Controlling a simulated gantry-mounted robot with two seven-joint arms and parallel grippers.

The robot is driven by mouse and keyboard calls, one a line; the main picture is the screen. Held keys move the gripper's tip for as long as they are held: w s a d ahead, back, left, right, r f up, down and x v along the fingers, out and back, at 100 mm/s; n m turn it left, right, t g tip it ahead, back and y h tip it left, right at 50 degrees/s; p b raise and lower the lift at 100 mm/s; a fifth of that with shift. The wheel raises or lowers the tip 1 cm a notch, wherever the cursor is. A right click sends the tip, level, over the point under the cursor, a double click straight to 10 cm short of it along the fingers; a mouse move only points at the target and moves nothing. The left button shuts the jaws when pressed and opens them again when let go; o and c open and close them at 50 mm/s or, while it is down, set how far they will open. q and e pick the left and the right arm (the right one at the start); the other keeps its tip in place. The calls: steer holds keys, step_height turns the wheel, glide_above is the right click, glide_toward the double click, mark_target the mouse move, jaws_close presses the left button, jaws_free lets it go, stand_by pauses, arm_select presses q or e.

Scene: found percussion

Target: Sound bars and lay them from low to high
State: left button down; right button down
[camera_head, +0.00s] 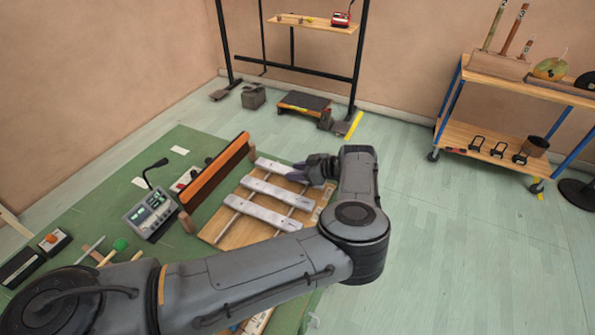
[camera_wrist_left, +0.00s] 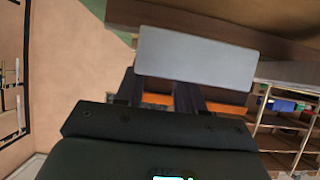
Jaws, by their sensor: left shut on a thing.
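My left gripper (camera_head: 302,172) is at the right end of the farthest pale grey bar (camera_head: 276,168), low over the wooden frame (camera_head: 228,225). In the left wrist view its fingers (camera_wrist_left: 188,97) are shut on a flat pale grey bar (camera_wrist_left: 195,60). I cannot tell for sure whether this is that farthest bar. Two more grey bars, a middle one (camera_head: 270,191) and a near one (camera_head: 252,213), lie side by side across the frame. A mallet with a green head (camera_head: 120,245) lies at the left. My right gripper is not in view.
An orange-brown board (camera_head: 215,175) stands along the frame's left side. A device with a lit screen (camera_head: 152,212) and a microphone (camera_head: 157,164) are left of it, on a green mat (camera_head: 95,208). My left arm hides the front. A loaded cart (camera_head: 500,167) stands right; floor between is clear.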

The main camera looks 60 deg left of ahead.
arm_select(q)
steer(key=shift+f, duration=0.3)
steer(key=c, duration=0.6)
jaws_free()
